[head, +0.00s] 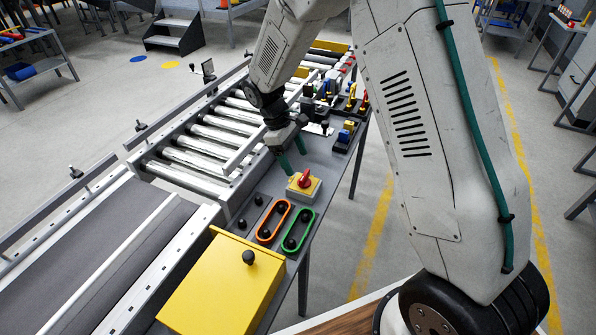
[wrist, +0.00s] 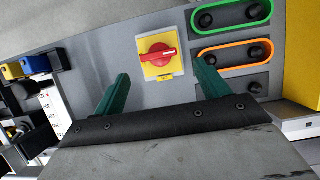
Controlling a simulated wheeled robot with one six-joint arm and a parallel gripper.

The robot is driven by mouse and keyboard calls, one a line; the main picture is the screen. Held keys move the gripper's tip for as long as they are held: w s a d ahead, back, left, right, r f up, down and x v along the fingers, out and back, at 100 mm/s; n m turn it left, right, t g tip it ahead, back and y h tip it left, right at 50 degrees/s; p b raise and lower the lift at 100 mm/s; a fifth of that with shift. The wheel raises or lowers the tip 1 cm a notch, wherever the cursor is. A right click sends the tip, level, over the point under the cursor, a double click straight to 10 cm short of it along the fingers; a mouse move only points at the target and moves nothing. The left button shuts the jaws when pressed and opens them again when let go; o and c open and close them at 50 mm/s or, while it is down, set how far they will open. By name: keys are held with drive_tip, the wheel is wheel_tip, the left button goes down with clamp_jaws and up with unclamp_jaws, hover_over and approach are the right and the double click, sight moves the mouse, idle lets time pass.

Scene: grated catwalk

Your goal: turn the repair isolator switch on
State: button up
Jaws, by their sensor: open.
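The repair isolator switch (head: 304,182) is a red rotary knob on a yellow plate, set on a small box on the grey bench. In the wrist view the isolator switch (wrist: 158,57) lies beyond my fingertips, between them and a little above. Its red handle lies roughly crosswise in that view, slightly tilted. A small label below the knob is too small to read. My gripper (head: 292,163) has two green fingers, spread apart and empty. It hangs just behind and above the switch in the head view. The fingers (wrist: 160,80) do not appear to touch the knob.
A yellow box (head: 222,285) with a black knob stands in front. A roller conveyor (head: 205,140) runs along the left. Small blue and yellow parts (head: 346,133) stand behind.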

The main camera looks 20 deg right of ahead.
sight(304, 174)
drive_tip(key=x, duration=0.6)
drive_tip(key=shift+d, duration=0.2)
drive_tip(key=c, duration=1)
drive_tip(key=shift+o, duration=0.2)
drive_tip(key=shift+a, duration=0.3)
drive_tip(key=shift+d, duration=0.15)
